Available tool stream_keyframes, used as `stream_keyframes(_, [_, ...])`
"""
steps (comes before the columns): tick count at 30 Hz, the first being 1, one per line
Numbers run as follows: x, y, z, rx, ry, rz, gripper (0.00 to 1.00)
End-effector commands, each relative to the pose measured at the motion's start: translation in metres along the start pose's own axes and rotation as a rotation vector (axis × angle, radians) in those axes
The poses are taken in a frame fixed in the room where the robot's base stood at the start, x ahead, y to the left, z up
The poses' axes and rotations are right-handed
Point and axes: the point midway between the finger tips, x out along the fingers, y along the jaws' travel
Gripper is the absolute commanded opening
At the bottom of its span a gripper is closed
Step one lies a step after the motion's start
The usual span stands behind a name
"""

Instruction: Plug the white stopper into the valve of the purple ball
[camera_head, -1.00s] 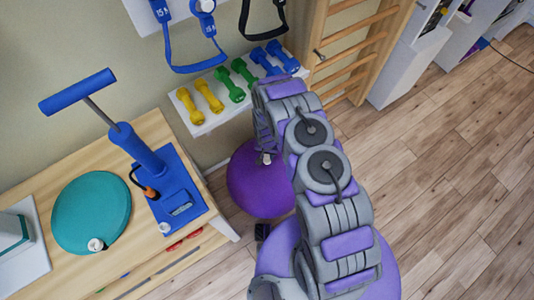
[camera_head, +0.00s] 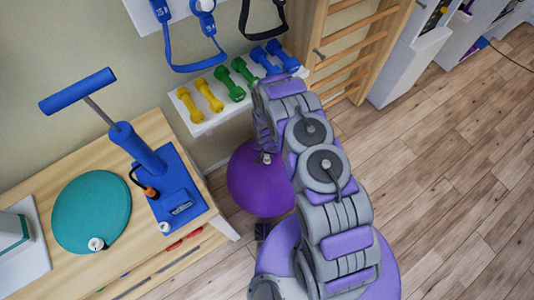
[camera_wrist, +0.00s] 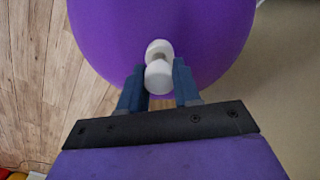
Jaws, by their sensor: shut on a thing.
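The purple ball (camera_head: 256,182) stands on the floor beside the table, partly behind my arm in the head view. It fills the top of the wrist view (camera_wrist: 110,35). In the wrist view my gripper (camera_wrist: 158,80) is shut on the white stopper (camera_wrist: 158,77), between its two blue-grey fingers, right in front of the ball. A second white round end (camera_wrist: 160,46) shows just beyond it, against the purple surface. I cannot tell whether this is part of the stopper or the valve, nor whether the stopper is in the valve. A small white piece shows at the ball's top in the head view (camera_head: 265,158).
A wooden table (camera_head: 60,195) at left holds a teal disc (camera_head: 90,205) with a white-capped valve (camera_head: 95,244) and a blue pump (camera_head: 140,150). A shelf (camera_head: 200,128) with dumbbells is behind the ball. Wall bars (camera_head: 360,45) stand further right. The floor at right is clear.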

Motion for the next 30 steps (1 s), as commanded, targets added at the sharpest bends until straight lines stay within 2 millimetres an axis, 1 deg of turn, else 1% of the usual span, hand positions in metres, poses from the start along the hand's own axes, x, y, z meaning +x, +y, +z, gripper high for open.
stream_keyframes(30, [0.019, 0.0, 0.001, 0.0, -0.001, 0.0, 0.05])
